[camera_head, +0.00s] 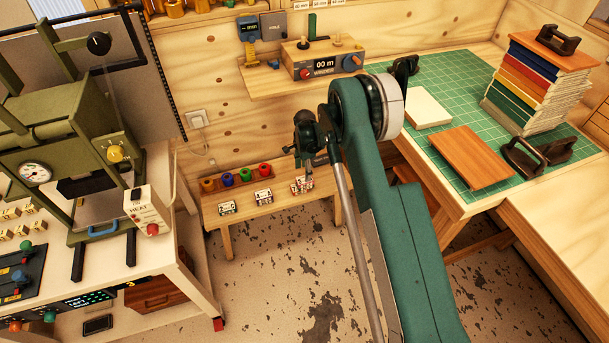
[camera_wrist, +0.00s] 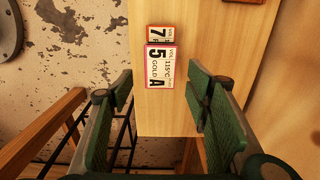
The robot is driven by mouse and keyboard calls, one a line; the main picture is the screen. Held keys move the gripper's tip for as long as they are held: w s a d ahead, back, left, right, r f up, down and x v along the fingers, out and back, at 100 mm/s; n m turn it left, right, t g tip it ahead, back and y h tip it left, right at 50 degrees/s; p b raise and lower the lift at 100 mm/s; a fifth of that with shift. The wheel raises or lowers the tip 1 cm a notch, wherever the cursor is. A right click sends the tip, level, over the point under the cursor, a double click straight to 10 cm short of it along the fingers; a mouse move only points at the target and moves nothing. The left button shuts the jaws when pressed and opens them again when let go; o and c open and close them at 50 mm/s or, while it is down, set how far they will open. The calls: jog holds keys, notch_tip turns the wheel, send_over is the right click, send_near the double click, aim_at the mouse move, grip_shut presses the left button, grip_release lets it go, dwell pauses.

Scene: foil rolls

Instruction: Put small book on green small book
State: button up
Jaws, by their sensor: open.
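No book in view is clearly labelled as the small book or the green small book. A pale, thin book-like block (camera_head: 428,107) lies flat on the green mat in the head view. A tall stack of books (camera_head: 535,85) with coloured spines stands at the mat's right; I cannot tell which is the green small book. My gripper (camera_wrist: 160,76) is open and empty in the wrist view, its green fingers either side of a labelled box reading "5 GOLD A" (camera_wrist: 159,67). A smaller box marked "7" (camera_wrist: 160,34) lies beyond it. Arm parts hide most of the gripper in the head view.
The low wooden bench (camera_head: 225,233) bears several coloured rolls (camera_head: 246,174) and labelled boxes (camera_head: 228,208). The green mat (camera_head: 430,72) also holds a brown board (camera_head: 471,157) and dark handled tools (camera_head: 524,158). An olive press machine (camera_head: 60,120) stands left.

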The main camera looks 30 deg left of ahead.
notch_tip(320, 180, up, 7)
jog(key=shift+p, duration=0.45)
dwell(0.5)
